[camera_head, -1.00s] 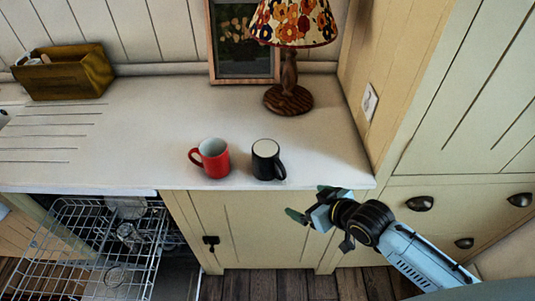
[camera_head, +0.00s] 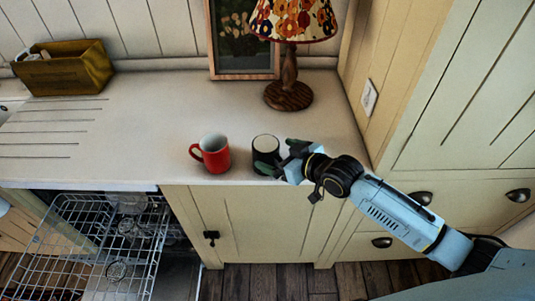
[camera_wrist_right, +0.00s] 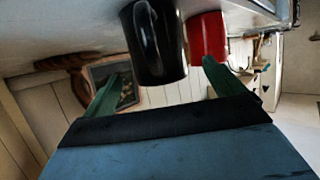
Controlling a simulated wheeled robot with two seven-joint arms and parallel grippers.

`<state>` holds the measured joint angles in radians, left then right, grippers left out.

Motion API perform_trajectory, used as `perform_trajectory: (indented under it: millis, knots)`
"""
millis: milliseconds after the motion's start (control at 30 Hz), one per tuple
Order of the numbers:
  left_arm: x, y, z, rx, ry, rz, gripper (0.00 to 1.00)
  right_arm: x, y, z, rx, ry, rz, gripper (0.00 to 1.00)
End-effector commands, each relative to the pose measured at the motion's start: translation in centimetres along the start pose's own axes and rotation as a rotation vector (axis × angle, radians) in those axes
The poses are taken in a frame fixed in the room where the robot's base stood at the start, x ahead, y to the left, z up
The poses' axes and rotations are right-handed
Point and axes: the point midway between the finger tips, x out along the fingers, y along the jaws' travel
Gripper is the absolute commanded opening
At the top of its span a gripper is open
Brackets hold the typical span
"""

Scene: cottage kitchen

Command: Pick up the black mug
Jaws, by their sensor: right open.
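The black mug (camera_head: 265,147) stands upright on the counter near its front edge, with a pale inside. My right gripper (camera_head: 278,157) is at its right front side, and its fingers hide the handle and part of the mug's body. In the right wrist view the black mug (camera_wrist_right: 160,50) is ahead of the open fingers (camera_wrist_right: 160,85), its handle facing the camera. Whether a finger touches the mug I cannot tell. My right gripper is open and empty. My left gripper is not in view.
A red mug (camera_head: 213,155) stands close to the left of the black one. Behind are a lamp (camera_head: 289,94) and a framed picture (camera_head: 243,40). A wooden box (camera_head: 65,70) is at the far left. An open dishwasher rack (camera_head: 85,245) is below left. The counter's middle is clear.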

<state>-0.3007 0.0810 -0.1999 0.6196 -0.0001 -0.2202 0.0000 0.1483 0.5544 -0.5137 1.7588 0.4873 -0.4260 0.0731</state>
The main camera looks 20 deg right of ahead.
Motion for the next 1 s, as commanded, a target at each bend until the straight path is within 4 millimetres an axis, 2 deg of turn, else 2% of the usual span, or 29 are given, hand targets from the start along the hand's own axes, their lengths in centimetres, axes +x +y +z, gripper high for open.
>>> perform_trajectory:
  millis: [300, 667, 1000]
  knots:
    - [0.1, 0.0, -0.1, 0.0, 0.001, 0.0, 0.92, 4.1, 0.0, -0.1, 0.0, 0.001, 0.001, 0.94]
    - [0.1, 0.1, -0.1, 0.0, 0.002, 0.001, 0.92, 4.7, 0.0, -0.1, -0.001, 0.0, 0.0, 0.93]
    - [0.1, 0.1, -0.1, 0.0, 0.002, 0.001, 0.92, 4.7, 0.0, -0.1, -0.001, 0.0, 0.0, 0.48]
